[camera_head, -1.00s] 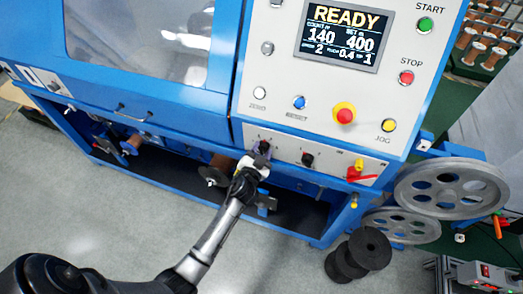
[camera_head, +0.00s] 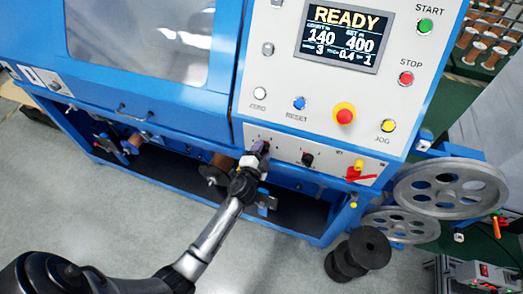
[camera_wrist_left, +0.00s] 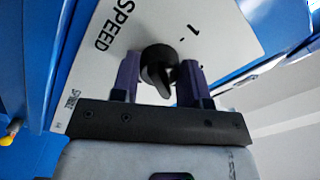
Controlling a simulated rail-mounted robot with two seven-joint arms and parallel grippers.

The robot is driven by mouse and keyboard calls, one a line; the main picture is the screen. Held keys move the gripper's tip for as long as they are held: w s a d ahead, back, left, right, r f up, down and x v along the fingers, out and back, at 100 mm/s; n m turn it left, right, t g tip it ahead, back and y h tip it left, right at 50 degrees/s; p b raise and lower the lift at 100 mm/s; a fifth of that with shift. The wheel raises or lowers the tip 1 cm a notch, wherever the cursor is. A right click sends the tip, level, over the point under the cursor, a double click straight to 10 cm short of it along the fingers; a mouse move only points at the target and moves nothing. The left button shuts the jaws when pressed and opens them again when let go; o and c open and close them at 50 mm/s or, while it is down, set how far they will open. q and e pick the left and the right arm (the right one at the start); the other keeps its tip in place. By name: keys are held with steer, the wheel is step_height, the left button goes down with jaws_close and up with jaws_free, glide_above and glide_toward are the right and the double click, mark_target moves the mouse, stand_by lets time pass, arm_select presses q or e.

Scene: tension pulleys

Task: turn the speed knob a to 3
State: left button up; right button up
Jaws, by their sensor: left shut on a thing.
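The speed knob (camera_wrist_left: 158,66) is black and sits on a light panel marked SPEED in the left wrist view. My left gripper (camera_wrist_left: 157,80) has its two purple-grey fingers on either side of the knob and is shut on it. In the head view my left gripper (camera_head: 257,152) reaches the left end of the lower panel strip and mostly hides the knob. The display (camera_head: 341,36) reads READY, with 140 and 400 and a small 3 at the lower left. My right gripper is not in view.
A second black knob (camera_head: 307,159) and a red lever (camera_head: 359,173) are to the right on the same strip. Buttons, including a red-and-yellow stop (camera_head: 344,115), are above. Large grey pulleys (camera_head: 451,186) and black discs (camera_head: 369,248) are at the right.

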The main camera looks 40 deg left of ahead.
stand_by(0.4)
arm_select(q)
steer(key=o, duration=0.9)
steer(key=v, duration=1.4)
steer(key=shift+w, duration=0.1)
